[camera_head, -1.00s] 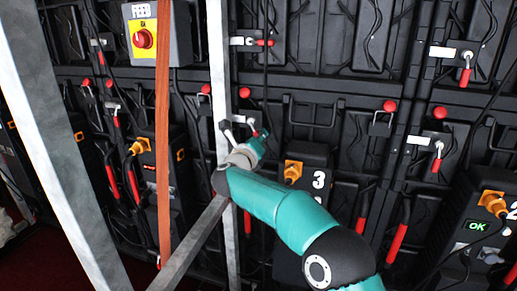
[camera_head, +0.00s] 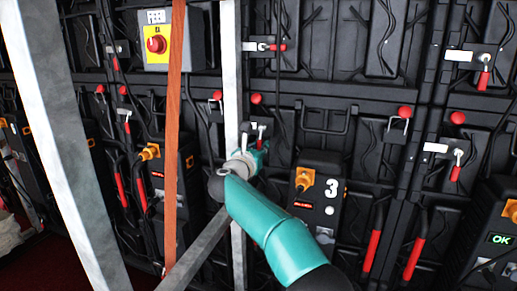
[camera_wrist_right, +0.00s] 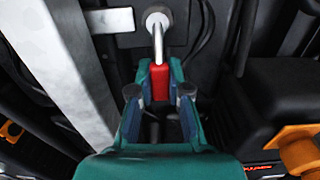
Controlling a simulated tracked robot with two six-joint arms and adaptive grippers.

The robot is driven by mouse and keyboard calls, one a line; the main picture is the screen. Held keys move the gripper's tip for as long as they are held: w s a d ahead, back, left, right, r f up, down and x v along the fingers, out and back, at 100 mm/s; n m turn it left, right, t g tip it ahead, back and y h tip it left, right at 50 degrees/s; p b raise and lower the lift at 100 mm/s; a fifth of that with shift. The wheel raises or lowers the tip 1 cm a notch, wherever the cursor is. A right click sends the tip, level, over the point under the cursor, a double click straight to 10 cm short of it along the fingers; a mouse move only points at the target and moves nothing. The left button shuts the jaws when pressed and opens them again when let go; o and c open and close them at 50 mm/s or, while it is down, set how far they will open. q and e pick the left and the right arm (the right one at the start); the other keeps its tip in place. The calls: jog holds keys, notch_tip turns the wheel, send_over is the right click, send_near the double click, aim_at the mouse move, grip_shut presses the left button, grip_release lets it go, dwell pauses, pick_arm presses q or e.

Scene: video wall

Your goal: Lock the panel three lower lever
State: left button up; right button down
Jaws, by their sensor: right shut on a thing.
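The lever has a metal shank (camera_wrist_right: 158,38) and a red handle (camera_wrist_right: 160,82). In the right wrist view it hangs straight down from its round pivot. My right gripper (camera_wrist_right: 160,98) is shut on the red handle, with a finger on each side. In the head view the lever (camera_head: 261,131) is small, and its lower end is hidden by my right gripper (camera_head: 260,148). It sits up and left of the black box marked 3 (camera_head: 318,205). My left gripper is not in view.
A grey metal post (camera_head: 233,80) stands just left of the lever, and a slanting grey bar (camera_head: 195,250) crosses below. An orange strap (camera_head: 174,120) hangs further left. Another red-handled lever (camera_head: 276,47) is above, and others (camera_head: 456,165) are at the right.

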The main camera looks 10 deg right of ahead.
jog(key=shift+w+a+f, duration=0.1)
jog(key=shift+f, duration=0.4)
jog(key=c, duration=1.2)
grip_release()
jog(key=shift+w+f, duration=0.1)
jog(key=shift+o, duration=0.5)
jog(key=shift+r, duration=0.3)
jog(key=v, duration=1.2)
